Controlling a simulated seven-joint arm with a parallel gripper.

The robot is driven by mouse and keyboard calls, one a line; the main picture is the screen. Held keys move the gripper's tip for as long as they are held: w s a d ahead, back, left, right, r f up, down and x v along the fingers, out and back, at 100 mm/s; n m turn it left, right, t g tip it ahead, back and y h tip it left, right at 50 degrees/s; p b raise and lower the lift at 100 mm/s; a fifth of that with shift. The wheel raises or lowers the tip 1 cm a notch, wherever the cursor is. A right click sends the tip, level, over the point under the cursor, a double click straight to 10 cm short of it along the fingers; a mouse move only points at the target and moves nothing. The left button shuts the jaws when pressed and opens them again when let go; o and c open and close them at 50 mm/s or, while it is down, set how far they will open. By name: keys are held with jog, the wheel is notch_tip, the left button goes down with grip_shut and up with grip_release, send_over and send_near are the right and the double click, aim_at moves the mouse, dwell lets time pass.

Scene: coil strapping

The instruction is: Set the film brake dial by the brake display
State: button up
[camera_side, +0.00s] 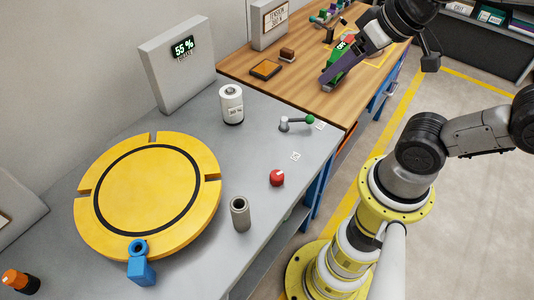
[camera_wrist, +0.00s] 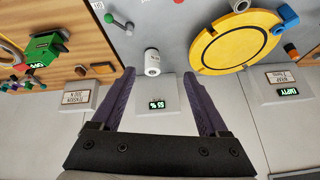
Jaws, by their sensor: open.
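The brake display (camera_side: 184,47) is a green readout of 55 % on an upright grey panel at the back of the grey table. It also shows upside down in the wrist view (camera_wrist: 157,104). A red knob with a pale mark (camera_side: 277,178) sits near the front of the grey table and may be the brake dial; no label on it is readable. My gripper (camera_side: 329,80) is over the wooden bench, well away from the red knob. Its two purple fingers are apart and empty in the wrist view (camera_wrist: 160,74).
A yellow turntable (camera_side: 145,195) fills the left of the table. A white canister (camera_side: 231,104), a grey cylinder (camera_side: 240,214) and a lever with a green knob (camera_side: 309,120) stand around the red knob. A green device (camera_wrist: 42,49) lies on the wooden bench.

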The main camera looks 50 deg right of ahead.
jog(key=w+a+f+m+g, duration=0.1)
jog(key=w+f+m, duration=0.1)
jog(key=w, duration=0.3)
jog(key=g, duration=0.5)
send_over(277, 175)
notch_tip(277, 175, down, 17)
notch_tip(277, 175, down, 14)
jog(key=shift+r, duration=0.25)
grip_shut()
